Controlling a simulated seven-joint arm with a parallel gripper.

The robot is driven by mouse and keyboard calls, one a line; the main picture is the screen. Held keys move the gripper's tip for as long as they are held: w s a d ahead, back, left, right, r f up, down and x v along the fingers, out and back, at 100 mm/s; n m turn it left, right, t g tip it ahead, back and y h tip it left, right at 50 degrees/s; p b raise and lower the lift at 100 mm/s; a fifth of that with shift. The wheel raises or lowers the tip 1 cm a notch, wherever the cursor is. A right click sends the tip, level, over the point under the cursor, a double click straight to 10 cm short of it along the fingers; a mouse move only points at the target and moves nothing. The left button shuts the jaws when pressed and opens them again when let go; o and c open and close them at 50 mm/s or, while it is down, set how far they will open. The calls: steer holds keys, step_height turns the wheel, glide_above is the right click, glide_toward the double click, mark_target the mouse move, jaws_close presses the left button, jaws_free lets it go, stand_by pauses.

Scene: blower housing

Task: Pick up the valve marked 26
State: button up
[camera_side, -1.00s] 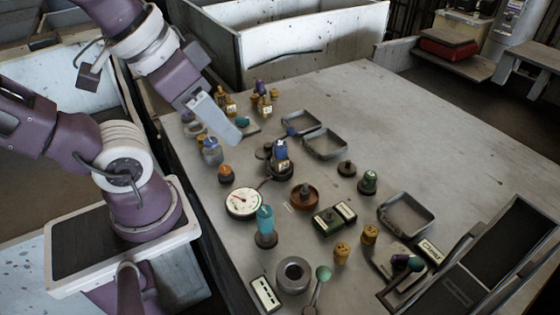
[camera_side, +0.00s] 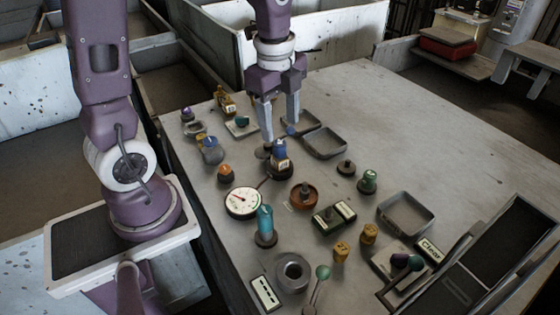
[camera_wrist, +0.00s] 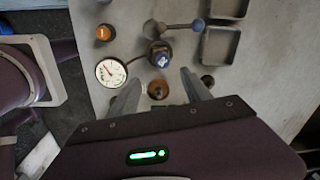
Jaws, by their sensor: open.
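A blue-topped valve (camera_side: 281,158) with a pale marking stands on a dark round base in the middle of the table. In the wrist view the blue valve (camera_wrist: 160,57) shows a white marking on its top, too small to read surely as 26. My gripper (camera_side: 279,130) points down with its fingers apart and nothing between them. In the side view its fingertips are just above and behind the blue valve. In the wrist view my gripper (camera_wrist: 161,76) has the valve ahead of the gap between its fingers.
A pressure gauge (camera_side: 242,202), an orange-topped knob (camera_side: 225,173) and a brown round part (camera_side: 305,194) stand near the valve. Metal trays (camera_side: 326,154) lie to its right. A blue ball-ended lever (camera_wrist: 198,24) is close by. Bare table lies at the right back.

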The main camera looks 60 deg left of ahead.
mark_target(280, 155)
steer(key=f+m, duration=0.1)
steer(key=w+a+f+m, duration=0.1)
steer(key=f+g, duration=0.1)
steer(key=shift+w+a+f+m, duration=0.2)
steer(key=shift+w+f+m, duration=0.1)
steer(key=shift+f+m, duration=0.1)
steer(key=f, duration=0.7)
steer(key=shift+s+a, duration=0.1)
steer(key=shift+s, duration=0.2)
jaws_close()
